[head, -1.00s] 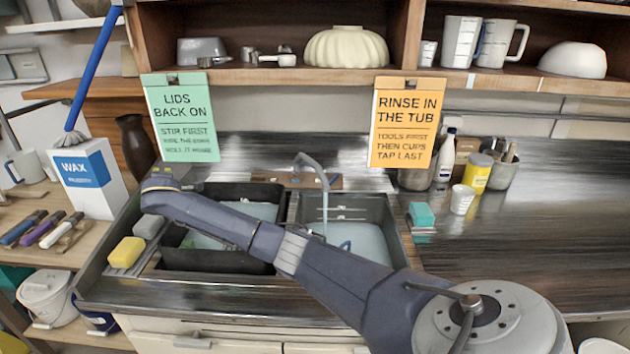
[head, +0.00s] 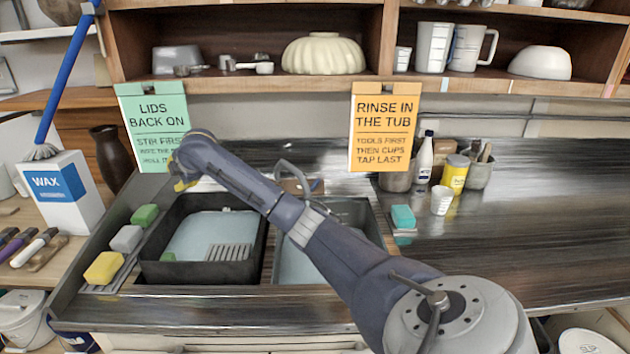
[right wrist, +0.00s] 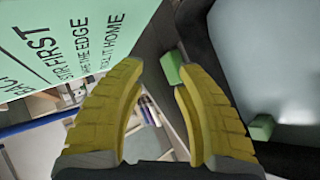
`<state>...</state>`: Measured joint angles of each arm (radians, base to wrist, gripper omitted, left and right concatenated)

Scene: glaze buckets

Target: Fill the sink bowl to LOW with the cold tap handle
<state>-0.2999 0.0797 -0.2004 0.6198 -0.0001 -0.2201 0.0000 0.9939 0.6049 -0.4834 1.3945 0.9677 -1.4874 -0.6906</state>
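The sink's right bowl (head: 361,213) is half covered by my right arm in the head view; pale liquid (head: 297,265) shows in it. The left bowl (head: 259,258) has dark walls, with pale liquid and a grey ribbed rack inside. The grey tap spout (head: 291,165) rises behind the bowls, partly behind my arm. I cannot make out the cold tap handle. My right gripper (head: 180,182) is above the left back corner of the sink, near the green sign. In the right wrist view its yellow fingers (right wrist: 160,76) are apart with nothing gripped. My left gripper is out of view.
Green (head: 144,215), grey (head: 126,238) and yellow (head: 104,268) sponges line the sink's left edge. A green sign (head: 152,115) and an orange sign (head: 384,125) hang from the shelf. A teal sponge (head: 403,216) and containers stand right of the sink. The right counter's front is clear.

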